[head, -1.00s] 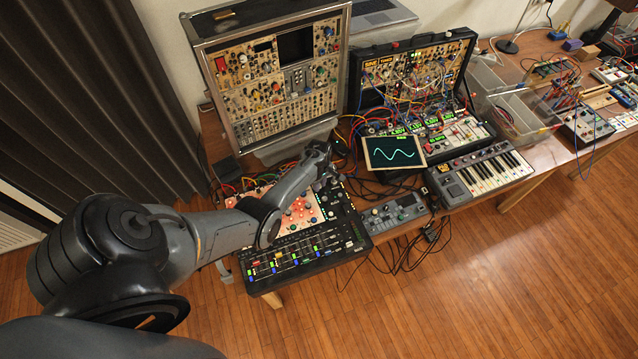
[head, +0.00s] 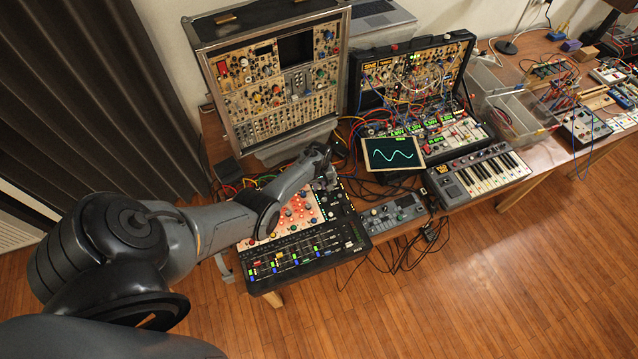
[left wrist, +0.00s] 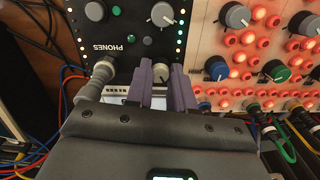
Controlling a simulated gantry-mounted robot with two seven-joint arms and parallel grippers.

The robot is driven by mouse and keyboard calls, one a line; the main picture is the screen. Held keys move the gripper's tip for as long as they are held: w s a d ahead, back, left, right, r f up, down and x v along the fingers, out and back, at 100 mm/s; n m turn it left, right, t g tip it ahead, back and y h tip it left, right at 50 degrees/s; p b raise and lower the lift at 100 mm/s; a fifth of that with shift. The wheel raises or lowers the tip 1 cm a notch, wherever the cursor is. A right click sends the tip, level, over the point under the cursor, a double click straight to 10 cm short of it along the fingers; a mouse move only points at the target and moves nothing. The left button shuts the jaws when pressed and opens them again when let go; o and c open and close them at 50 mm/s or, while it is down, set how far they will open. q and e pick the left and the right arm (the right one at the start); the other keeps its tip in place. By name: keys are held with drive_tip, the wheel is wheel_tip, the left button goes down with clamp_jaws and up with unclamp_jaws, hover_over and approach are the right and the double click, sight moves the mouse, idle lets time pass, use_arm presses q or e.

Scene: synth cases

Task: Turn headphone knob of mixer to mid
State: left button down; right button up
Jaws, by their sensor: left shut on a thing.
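The black mixer (head: 305,258) with lit faders and a panel of red-lit knobs stands at the table's near left corner. Its dark section with the PHONES label (left wrist: 118,40) shows in the left wrist view, the lettering upside down. My left gripper (left wrist: 161,78) has purple fingers and reaches down to this section. It is shut on a small grey knob (left wrist: 160,72), mostly hidden between the fingers; its pointer angle cannot be read. In the head view my left gripper (head: 326,180) is over the mixer's far right part. My right gripper is not in view.
A grey plug-like piece (left wrist: 104,70) stands close left of the fingers. Coloured cables run around the mixer. A small grey device (head: 395,213) and a keyboard (head: 480,172) lie to the right.

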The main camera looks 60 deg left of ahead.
use_arm(q)
drive_tip(key=m, duration=0.4)
drive_tip(key=shift+m+p, duration=0.35)
drive_tip(key=shift+m, duration=0.35)
drive_tip(key=c, duration=1)
unclamp_jaws()
